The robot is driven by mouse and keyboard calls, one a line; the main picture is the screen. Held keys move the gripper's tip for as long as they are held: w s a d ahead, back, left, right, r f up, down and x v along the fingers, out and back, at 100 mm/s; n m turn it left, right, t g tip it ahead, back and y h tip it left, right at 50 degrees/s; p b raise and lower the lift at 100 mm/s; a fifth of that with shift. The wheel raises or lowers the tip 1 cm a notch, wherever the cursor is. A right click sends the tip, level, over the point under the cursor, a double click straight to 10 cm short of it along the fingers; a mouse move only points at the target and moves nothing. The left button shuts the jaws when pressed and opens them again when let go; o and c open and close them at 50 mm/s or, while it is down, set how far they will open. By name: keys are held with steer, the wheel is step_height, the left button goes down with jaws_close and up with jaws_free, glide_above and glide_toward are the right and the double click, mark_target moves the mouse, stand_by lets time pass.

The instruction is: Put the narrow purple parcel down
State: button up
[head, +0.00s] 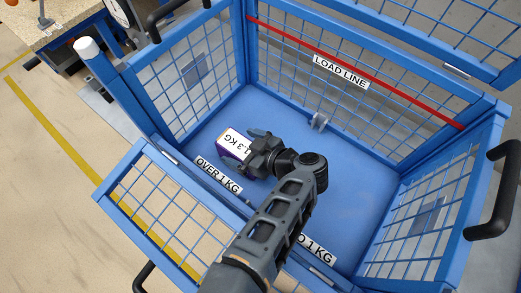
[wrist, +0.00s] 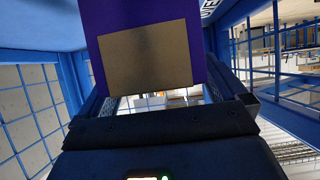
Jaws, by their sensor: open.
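The narrow purple parcel (head: 232,145) is inside the blue cage cart, in its left part near the OVER 1 KG label (head: 218,175). Its white face, marked 1.3 KG, points up. It appears to rest on the cart floor (head: 345,200), though its underside is hidden. My gripper (head: 255,149) is open at the parcel's right end, low inside the cart. In the wrist view the purple parcel (wrist: 96,70) with a brown panel fills the upper middle, right in front of the jaws. Whether a finger still touches it cannot be told.
Blue mesh walls surround the cart; a red load line (head: 350,69) crosses the back wall. The folded front gate (head: 150,215) and front edge lie under my arm. The floor's right part is clear. A workbench (head: 50,25) stands at the far left.

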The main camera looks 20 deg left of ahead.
steer(key=v, duration=1.1)
steer(key=shift+d, duration=0.1)
